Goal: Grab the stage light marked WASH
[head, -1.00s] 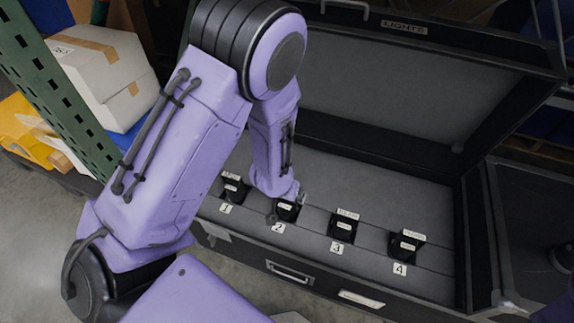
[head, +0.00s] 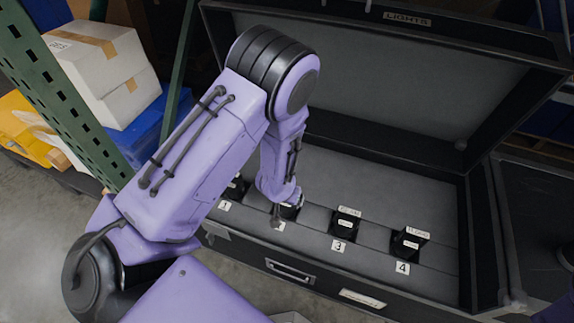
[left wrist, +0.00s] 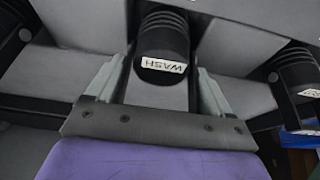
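The stage light marked WASH (left wrist: 164,50) is black and cylindrical, with a white label that reads upside down in the left wrist view. It sits in the grey insert above the number 2 tag (head: 278,226) in the head view. My left gripper (left wrist: 158,88) is open, with one pale finger on each side of the light and narrow gaps showing. In the head view my left gripper (head: 283,212) partly hides this light. My right gripper is not in view.
Other black lights stand at slot 1 (head: 236,187), slot 3 (head: 346,223) and slot 4 (head: 410,244). A neighbouring light (left wrist: 298,75) shows at right in the left wrist view. The open case lid (head: 390,80) rises behind. A green shelf post (head: 60,90) stands left.

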